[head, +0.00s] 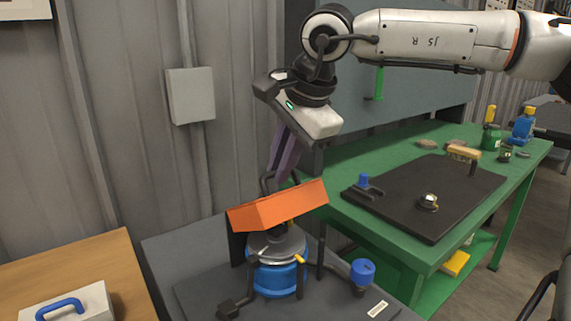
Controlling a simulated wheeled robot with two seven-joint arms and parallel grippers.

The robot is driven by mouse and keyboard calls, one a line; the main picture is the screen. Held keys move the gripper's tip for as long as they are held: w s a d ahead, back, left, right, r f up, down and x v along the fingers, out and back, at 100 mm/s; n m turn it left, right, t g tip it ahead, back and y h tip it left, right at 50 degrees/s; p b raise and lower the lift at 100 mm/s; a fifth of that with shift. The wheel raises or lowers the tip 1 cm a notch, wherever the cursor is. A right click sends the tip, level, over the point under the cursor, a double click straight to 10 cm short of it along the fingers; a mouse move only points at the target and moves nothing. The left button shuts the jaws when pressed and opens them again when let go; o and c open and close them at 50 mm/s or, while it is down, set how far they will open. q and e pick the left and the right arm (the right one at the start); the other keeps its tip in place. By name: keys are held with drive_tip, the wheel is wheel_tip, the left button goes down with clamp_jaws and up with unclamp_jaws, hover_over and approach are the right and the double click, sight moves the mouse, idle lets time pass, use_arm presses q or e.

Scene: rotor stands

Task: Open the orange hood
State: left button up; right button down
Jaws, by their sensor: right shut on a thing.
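The orange hood (280,206) is tilted up above the rotor stand (276,278), which has a metal disc on top and a blue base. The hood's right end sits higher than its left end in the picture. A thin dark bar, which looks like the hood's handle (267,184), rises behind its top edge. My right gripper (283,176) points down from above, with its fingers shut on this bar. The exact contact is partly hidden by the fingers and the hood. My left gripper is out of view.
A dark mat lies on a green workbench (338,205) to the right, with small parts and a brush on it. A blue-topped knob (362,272) stands right of the rotor. A wooden table (90,262) holds a white box with a blue handle (60,306). A wall is close behind.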

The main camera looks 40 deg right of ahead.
drive_tip(key=shift+w+r, duration=0.15)
drive_tip(key=shift+w, duration=0.1)
drive_tip(key=shift+w+d+r+p, duration=0.1)
drive_tip(key=shift+w+r+p, duration=0.55)
drive_tip(key=shift+p, duration=0.25)
drive_tip(key=shift+w+r, duration=0.1)
drive_tip(key=shift+w, duration=0.35)
